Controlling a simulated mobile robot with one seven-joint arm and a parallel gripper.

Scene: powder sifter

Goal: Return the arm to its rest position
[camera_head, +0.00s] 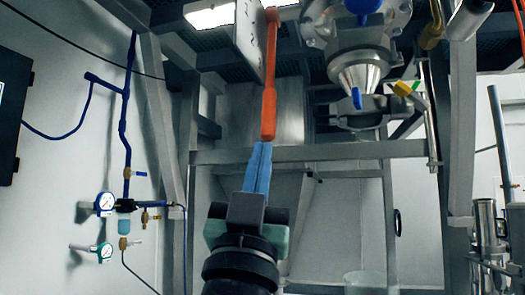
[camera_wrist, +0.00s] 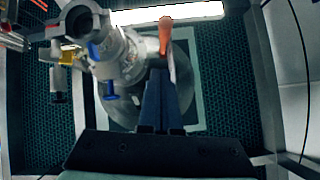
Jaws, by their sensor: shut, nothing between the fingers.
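My gripper (camera_head: 262,146) points up in the lower middle of the head view, its two blue fingers together and empty. It also shows in the wrist view (camera_wrist: 160,72), with the fingers closed against each other. A long orange handle (camera_head: 269,90) hangs above the fingertips in the head view, its lower end lining up with them. In the wrist view the orange handle (camera_wrist: 166,36) appears just beyond the tips. I cannot tell whether the tips touch it.
A metal sifter outlet (camera_head: 360,72) with a blue lever hangs at the upper right. Grey frame beams (camera_head: 320,152) cross behind my gripper. Pressure gauges (camera_head: 105,202) and blue piping are on the left wall. A steel canister (camera_head: 487,230) stands at right.

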